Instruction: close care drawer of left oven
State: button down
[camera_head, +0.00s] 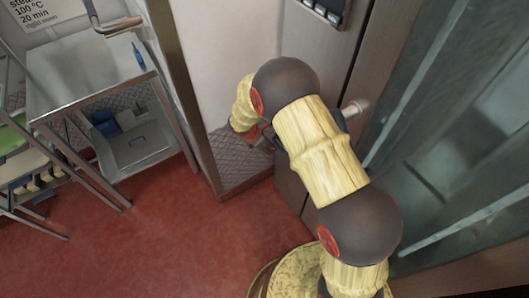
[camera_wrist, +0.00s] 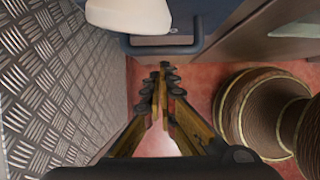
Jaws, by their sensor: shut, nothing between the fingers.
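A tall steel oven front (camera_head: 385,65) with a knob-like handle (camera_head: 355,108) fills the right of the head view; I cannot tell whether it is the left oven. A gap of red floor shows around the fingertips. In the head view my arm hides most of the gripper, low beside the oven's left side. How far the drawer is out cannot be seen.
A diamond-plate wall (camera_wrist: 60,85) stands close on the left of my gripper. A white rounded object (camera_wrist: 128,14) sits above the blue panel. In the head view, a steel table (camera_head: 85,70) with a lower shelf stands left. The red floor (camera_head: 150,240) between is clear.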

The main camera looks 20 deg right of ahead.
jog(key=shift+d, duration=0.1)
jog(key=d, duration=0.2)
jog(key=w+d+p, duration=0.1)
jog(key=shift+w+d+r, duration=0.1)
jog(key=shift+d+r, duration=0.05)
jog(key=shift+d, duration=0.2)
jog(key=shift+a, duration=0.15)
jog(key=s+a+r+p, duration=0.2)
jog(key=a+r+p, duration=0.2)
jog(key=a+r, duration=0.3)
jog(key=shift+s+a+r, duration=0.35)
jog(key=shift+a+r, duration=0.05)
jog(key=shift+r, duration=0.1)
